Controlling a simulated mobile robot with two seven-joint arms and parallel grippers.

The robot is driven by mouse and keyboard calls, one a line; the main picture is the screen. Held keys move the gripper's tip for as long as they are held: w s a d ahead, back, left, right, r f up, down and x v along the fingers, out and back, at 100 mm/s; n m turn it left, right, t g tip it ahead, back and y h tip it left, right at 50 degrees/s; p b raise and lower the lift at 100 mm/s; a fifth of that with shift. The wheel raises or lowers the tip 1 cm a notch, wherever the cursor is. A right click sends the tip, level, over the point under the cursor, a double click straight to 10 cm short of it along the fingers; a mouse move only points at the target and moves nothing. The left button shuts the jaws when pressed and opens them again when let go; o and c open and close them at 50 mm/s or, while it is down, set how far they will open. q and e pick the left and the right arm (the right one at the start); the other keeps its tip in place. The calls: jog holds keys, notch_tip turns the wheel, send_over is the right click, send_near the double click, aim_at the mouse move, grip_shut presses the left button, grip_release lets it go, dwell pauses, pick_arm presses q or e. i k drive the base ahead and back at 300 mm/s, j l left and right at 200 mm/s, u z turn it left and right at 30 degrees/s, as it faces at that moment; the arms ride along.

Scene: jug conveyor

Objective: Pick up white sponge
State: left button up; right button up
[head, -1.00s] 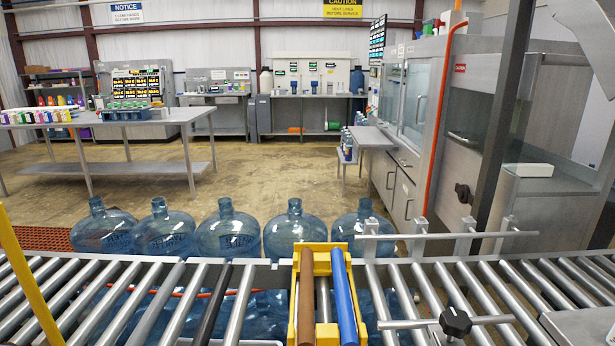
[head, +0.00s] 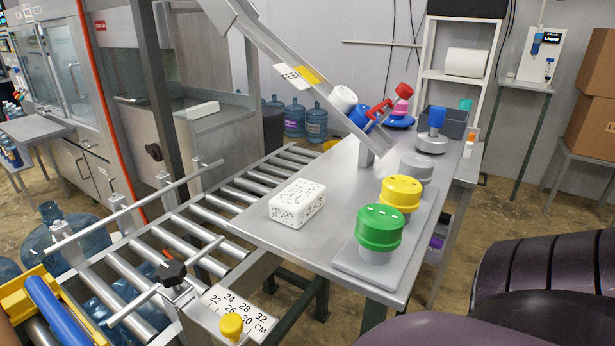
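The white sponge (head: 297,206), a speckled block with rounded edges, lies flat on the grey metal table (head: 300,245), near its left side by the conveyor. Its top and front faces show and nothing covers it. Neither of my grippers is in view. Dark purple links, apparently of my own arm, fill the lower right of the head view, apart from the sponge.
A green-capped piece (head: 379,228) and a yellow-capped piece (head: 402,192) stand right of the sponge. A sloping metal chute (head: 300,75) with caps hangs behind it. The roller conveyor (head: 200,228) runs along the left. Table around the sponge is clear.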

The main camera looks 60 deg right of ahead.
aim_at(296, 204)
jog(key=z, duration=1.5)
jog(key=l+z, duration=0.5)
jog(key=l, duration=0.3)
